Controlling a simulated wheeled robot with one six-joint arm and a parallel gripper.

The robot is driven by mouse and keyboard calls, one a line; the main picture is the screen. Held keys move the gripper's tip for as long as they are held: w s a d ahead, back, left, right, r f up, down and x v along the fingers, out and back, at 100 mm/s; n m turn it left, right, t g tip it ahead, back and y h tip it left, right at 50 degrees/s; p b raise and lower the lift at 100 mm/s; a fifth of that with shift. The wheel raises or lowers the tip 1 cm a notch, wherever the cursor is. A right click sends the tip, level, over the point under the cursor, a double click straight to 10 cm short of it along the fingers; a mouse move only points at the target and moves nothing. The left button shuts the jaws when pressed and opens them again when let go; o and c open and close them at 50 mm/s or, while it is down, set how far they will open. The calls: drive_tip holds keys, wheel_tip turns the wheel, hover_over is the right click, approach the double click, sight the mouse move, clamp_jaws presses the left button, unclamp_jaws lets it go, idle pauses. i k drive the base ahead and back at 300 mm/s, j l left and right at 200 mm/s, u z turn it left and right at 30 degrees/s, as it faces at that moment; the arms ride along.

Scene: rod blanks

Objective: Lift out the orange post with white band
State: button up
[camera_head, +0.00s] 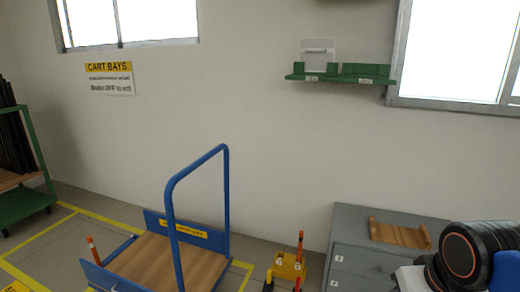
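An orange post (93,251) stands at the left end of the blue cart, leaning slightly. A second orange post (300,246) rises from a yellow block (289,267) on the floor to the right of the cart. Both are small in view, and I cannot tell surely which has the white band. My gripper is out of view; only a black, orange-ringed part of my arm shows at the lower right.
A blue cart (228,185) with a wooden deck stands at lower centre. A grey cabinet (345,225) bears a wooden tray (399,234). A green rack (30,203) with dark rods is at left. A green shelf (340,79) hangs on the wall.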

sight(89, 239)
drive_tip(key=j, duration=0.45)
drive_tip(key=k+j, duration=0.1)
drive_tip(key=j, duration=1)
drive_tip(key=j+u, duration=0.15)
drive_tip(key=j, duration=0.5)
drive_tip(key=i+j, duration=0.15)
drive_tip(key=j, duration=0.5)
drive_tip(key=j+u, duration=0.1)
drive_tip(key=j, duration=0.55)
drive_tip(key=i+j+u, duration=0.15)
drive_tip(key=i+j, duration=0.85)
drive_tip(key=k+j+z, duration=0.15)
drive_tip(key=j, duration=0.15)
drive_tip(key=j+z, duration=0.1)
drive_tip(key=j, duration=0.25)
drive_tip(key=k+j+z, duration=0.15)
drive_tip(key=j, duration=0.15)
